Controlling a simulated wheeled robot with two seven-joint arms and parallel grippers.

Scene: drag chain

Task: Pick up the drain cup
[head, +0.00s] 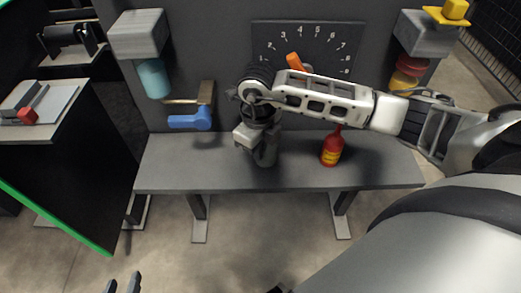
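My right arm reaches in from the right across the bench. Its gripper (256,142) points down over the middle of the bench top. A dark grey cylindrical shape (266,156) shows at the gripper, perhaps the drain cup; the wrist partly hides it, and I cannot tell if the fingers close on it. A teal cylinder (152,78) sits below a grey block at the upper left, away from both grippers.
The grey bench (210,172) holds a red bottle (332,150) right of the gripper. A blue-handled valve (192,120) juts from the wall at left. A dial with an orange pointer (294,62) is behind my arm. A green-edged dark panel (60,170) stands left.

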